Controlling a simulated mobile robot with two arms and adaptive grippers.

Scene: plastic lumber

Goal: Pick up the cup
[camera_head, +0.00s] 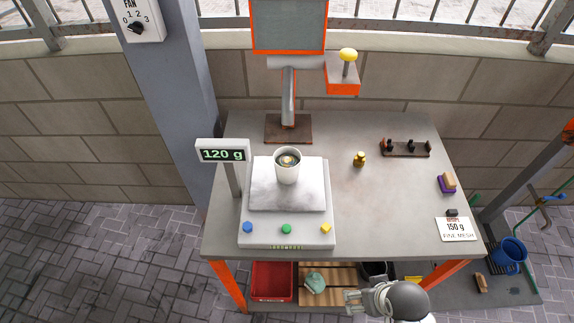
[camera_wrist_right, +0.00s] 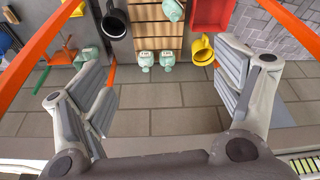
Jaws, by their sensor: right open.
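The white cup (camera_head: 287,174) stands upright on the pale top plate (camera_head: 265,198) of a bench scale, with something dark and golden inside it. The scale's display (camera_head: 222,155) reads 120 g. My right gripper (camera_head: 352,302) is at the bottom of the head view, in front of the table's near edge and well apart from the cup. In the right wrist view, the right gripper (camera_wrist_right: 166,92) has its fingers spread wide with nothing between them. The white cup does not show in that view. My left gripper is not in view.
A brass weight (camera_head: 359,159) and a dark rack (camera_head: 405,148) stand right of the scale. A sign (camera_head: 458,229) sits at the table's right. The lower shelf holds a red bin (camera_head: 273,282); the wrist view shows a black mug (camera_wrist_right: 116,22) and yellow mug (camera_wrist_right: 202,50).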

